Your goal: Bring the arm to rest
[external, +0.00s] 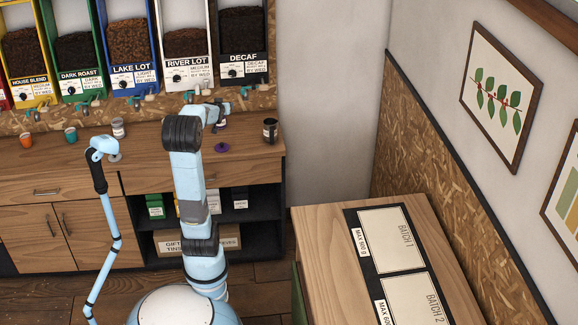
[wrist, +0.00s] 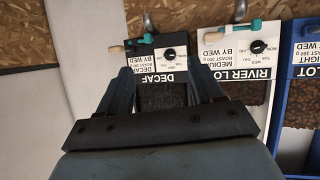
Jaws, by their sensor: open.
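My light blue arm reaches up from its base and bends over the back counter (external: 60,150). My gripper (external: 222,120) is at the far end of the arm, above the counter and in front of the bean bins; it is small and partly hidden there. In the wrist view my gripper (wrist: 163,76) has its two dark fingers spread apart, with nothing held between them. The DECAF bin (external: 243,50) shows upside down beyond the fingers in the wrist view (wrist: 147,54). I cannot tell how close the fingers are to it.
The RIVER LOT bin (external: 186,45) hangs beside DECAF. On the counter stand a dark canister (external: 270,130), a purple item (external: 222,148), an orange cup (external: 26,140) and a teal cup (external: 71,134). A wooden table (external: 325,240) with BATCH 1 (external: 392,240) and BATCH 2 areas is at right.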

